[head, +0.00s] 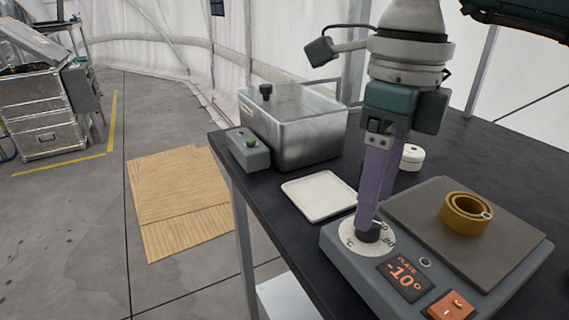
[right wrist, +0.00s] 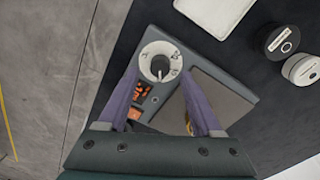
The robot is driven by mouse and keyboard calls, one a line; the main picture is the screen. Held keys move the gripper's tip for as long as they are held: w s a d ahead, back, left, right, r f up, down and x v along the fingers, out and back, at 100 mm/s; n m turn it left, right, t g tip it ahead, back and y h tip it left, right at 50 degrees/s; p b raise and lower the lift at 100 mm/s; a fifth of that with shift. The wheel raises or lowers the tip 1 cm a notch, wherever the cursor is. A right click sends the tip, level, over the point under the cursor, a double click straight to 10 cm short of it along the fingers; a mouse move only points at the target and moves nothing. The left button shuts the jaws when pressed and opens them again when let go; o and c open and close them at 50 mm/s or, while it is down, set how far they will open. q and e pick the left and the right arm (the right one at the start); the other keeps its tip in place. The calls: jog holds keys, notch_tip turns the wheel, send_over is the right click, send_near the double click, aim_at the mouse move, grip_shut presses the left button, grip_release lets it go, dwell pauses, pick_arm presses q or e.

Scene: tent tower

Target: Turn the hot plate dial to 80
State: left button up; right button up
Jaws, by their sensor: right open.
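The hot plate (head: 334,252) is a grey unit with a dark square heating surface (head: 500,235), standing on the black table. Its white round dial (head: 350,239) has a black knob (head: 368,234) in the middle and printed marks, with "80" at its right side. The orange display (head: 404,276) reads -10° under "PLATE". My right gripper (head: 370,212) points down over the knob, its purple fingers open. In the right wrist view, the fingers (right wrist: 160,80) are spread with the dial (right wrist: 148,56) beyond and between them. I cannot tell whether they touch the knob. My left gripper is not in view.
A brass ring-shaped piece (head: 464,222) sits on the heating surface. An orange switch (head: 452,306) is at the front. A white tray (head: 318,196), a metal bath (head: 310,135) with a grey control box (head: 248,152), and a white round container (head: 411,160) stand behind.

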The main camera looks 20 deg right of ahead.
notch_tip(320, 180, up, 7)
jog(key=shift+d, duration=0.15)
dwell(0.4)
